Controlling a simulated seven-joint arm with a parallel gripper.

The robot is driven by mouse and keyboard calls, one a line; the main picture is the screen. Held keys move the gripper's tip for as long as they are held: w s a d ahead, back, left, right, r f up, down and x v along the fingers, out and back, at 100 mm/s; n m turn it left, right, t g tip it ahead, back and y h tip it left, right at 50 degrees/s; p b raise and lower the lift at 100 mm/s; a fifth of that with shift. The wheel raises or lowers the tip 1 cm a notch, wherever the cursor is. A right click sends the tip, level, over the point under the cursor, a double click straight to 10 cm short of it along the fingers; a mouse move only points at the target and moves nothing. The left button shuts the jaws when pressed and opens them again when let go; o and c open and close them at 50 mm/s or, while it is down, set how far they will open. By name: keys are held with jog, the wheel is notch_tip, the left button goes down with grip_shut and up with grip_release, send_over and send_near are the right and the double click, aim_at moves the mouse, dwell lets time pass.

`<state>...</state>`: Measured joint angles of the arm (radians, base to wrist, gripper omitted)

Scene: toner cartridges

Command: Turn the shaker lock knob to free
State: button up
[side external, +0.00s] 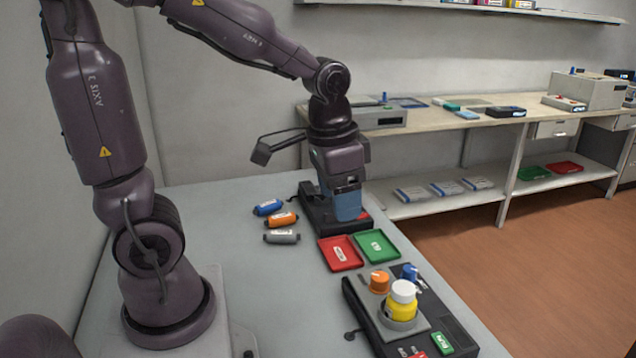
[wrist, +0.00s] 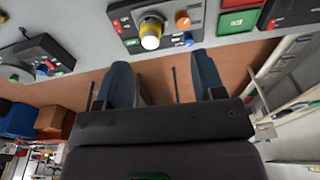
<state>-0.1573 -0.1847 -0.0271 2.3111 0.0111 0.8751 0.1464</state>
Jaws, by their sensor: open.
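The shaker (side external: 362,304) is a dark box at the front right in the side view, with a yellow bottle (side external: 401,306) with a white cap standing on it. An orange knob (side external: 379,282) and a blue knob (side external: 410,272) stand behind the bottle; I cannot tell which is the lock knob or read its setting. In the wrist view the shaker (wrist: 126,27) is at the top, with the orange knob (wrist: 182,20) and blue knob (wrist: 188,38). My gripper (side external: 347,206) has blue fingers, open and empty, away from the shaker, in front of a black device. The open fingers (wrist: 162,65) also show in the wrist view.
A black device (side external: 318,212) is beside my gripper. A red tray (side external: 340,253) and a green tray (side external: 376,246) lie between it and the shaker. Blue (side external: 267,207), orange (side external: 283,220) and grey (side external: 282,237) cartridges lie to the left.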

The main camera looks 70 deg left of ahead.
jog(key=shift+n+t, duration=0.5)
jog(key=shift+t, duration=0.3)
jog(key=s+r, duration=0.1)
jog(key=s+d+r, duration=0.1)
jog(key=s+r, duration=0.1)
jog(key=s, duration=0.1)
jog(key=shift+d, duration=0.4)
